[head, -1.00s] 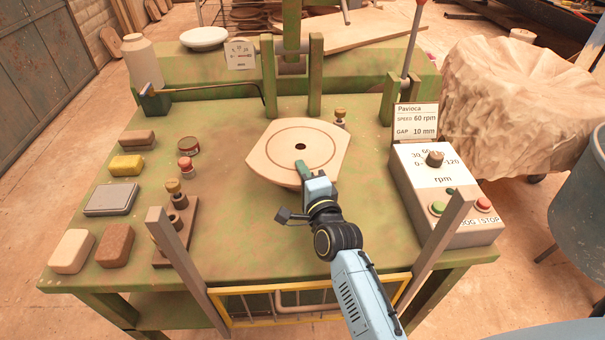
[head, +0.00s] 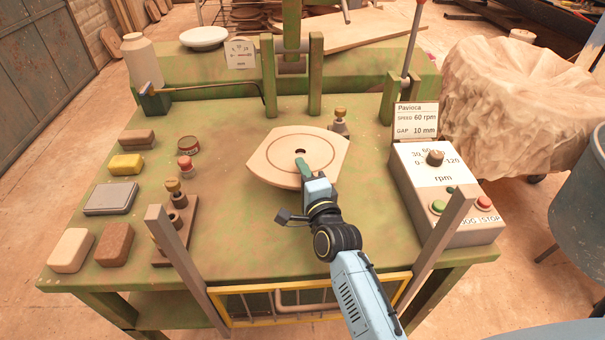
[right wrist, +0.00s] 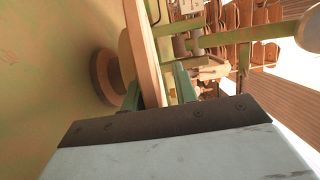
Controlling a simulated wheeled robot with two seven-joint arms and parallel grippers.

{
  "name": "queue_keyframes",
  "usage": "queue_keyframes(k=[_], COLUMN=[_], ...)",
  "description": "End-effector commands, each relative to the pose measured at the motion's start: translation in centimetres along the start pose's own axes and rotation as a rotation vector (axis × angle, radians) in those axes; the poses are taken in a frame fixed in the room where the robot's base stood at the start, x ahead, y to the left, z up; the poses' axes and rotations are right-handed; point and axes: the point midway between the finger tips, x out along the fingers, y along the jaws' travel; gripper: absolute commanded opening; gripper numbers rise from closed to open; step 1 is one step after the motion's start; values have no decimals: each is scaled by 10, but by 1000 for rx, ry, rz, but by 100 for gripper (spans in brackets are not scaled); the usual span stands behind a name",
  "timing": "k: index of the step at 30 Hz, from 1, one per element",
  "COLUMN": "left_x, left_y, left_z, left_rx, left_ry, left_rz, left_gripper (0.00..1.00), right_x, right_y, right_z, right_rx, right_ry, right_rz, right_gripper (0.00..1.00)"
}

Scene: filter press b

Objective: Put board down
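The board (head: 270,152), a pale wooden bat with a ring line, a dark centre hole and two cut sides, is over the middle of the green table (head: 240,230). My right gripper (head: 303,169) is shut on its near edge. In the right wrist view the green fingers (right wrist: 160,88) lie on both faces of the board (right wrist: 143,50). A round brown disc (right wrist: 103,76) shows between board and table there; I cannot tell whether they touch. In the head view the board hides whatever is beneath it. My left gripper is not in view.
A brass-knobbed fitting (head: 340,122) stands just behind the board. The control box (head: 445,200) is at right, with a sign reading 60 rpm, gap 10 mm (head: 416,119). Blocks, a sponge (head: 126,164) and a knobbed stand (head: 178,225) are at left. Grey posts rise in front.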

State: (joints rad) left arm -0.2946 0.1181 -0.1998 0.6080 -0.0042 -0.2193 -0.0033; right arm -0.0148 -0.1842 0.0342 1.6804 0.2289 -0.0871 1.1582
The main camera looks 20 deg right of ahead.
Motion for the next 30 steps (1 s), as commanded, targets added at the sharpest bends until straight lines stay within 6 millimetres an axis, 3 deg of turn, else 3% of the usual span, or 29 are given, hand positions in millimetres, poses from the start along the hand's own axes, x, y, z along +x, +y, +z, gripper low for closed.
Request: queue_keyframes(k=[6, 11, 24, 30], left_x=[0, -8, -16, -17], left_y=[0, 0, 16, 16], left_z=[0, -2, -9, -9], left_rx=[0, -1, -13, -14], left_ry=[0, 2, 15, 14], left_rz=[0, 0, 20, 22], left_gripper=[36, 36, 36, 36], right_x=[-1, -1, -88, -113], right_y=[4, -11, -10, -10], right_z=[0, 0, 0, 0], right_rx=[0, 1, 0, -1], right_ry=[-2, -2, -2, -2], right_rz=[13, 11, 10, 8], right_gripper=[33, 33, 33, 33])
